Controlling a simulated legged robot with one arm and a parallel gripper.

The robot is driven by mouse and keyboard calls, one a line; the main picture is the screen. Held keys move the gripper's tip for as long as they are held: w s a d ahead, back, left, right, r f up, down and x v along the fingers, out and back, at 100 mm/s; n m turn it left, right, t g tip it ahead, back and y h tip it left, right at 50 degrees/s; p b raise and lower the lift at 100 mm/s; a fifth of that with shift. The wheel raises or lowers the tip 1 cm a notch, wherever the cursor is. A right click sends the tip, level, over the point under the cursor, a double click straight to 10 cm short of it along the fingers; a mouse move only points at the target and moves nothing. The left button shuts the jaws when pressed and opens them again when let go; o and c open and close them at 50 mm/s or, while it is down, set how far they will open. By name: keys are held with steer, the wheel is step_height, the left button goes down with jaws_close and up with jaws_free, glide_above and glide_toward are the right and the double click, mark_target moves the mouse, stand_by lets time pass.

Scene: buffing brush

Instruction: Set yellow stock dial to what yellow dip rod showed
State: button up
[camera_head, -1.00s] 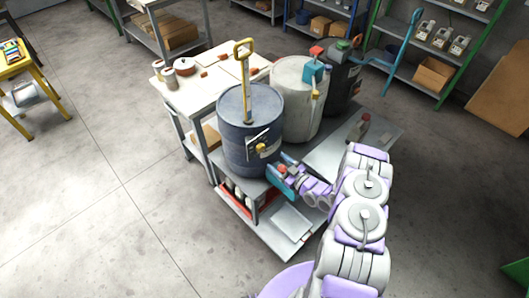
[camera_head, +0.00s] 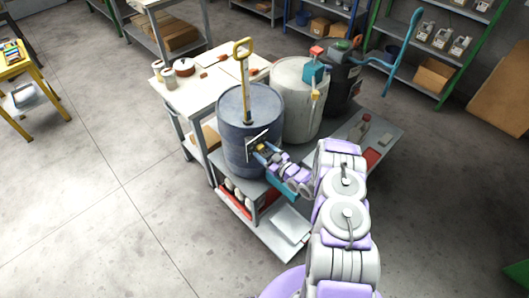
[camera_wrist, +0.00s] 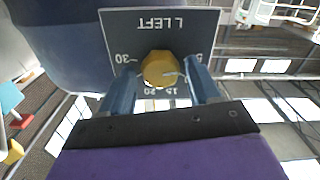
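The yellow stock dial (camera_wrist: 160,68) sits on a dark plate (camera_wrist: 120,28) lettered "L LEFT", upside down in the wrist view, with 30 and 15-20 readable. The plate is on the side of the blue drum (camera_head: 236,150). My gripper (camera_wrist: 161,84) has its two blue fingers on either side of the knob, with a small gap apparent at each side. In the head view my gripper (camera_head: 264,152) is at the drum's front right. The yellow dip rod (camera_head: 244,70) stands upright at the blue drum's top; its lower part and any reading are hidden or too small.
A white drum (camera_head: 290,110) and a dark drum (camera_head: 342,95) stand to the right, with a blue rod (camera_head: 400,55) beyond. A worktable (camera_head: 195,85) stands left. The grey platform (camera_head: 290,225) is below. Floor at left is clear.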

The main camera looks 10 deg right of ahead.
steer(key=c, duration=0.9)
steer(key=shift+m, duration=0.3)
steer(key=m, duration=0.3)
steer(key=shift+d+m+b, duration=0.1)
steer(key=shift+m+b, duration=0.25)
steer(key=shift+m, duration=0.05)
steer(key=m, duration=0.3)
steer(key=shift+m, duration=0.3)
steer(key=m, duration=0.4)
steer(key=shift+b, duration=0.35)
steer(key=shift+m, duration=1.8)
steer(key=shift+d, duration=0.1)
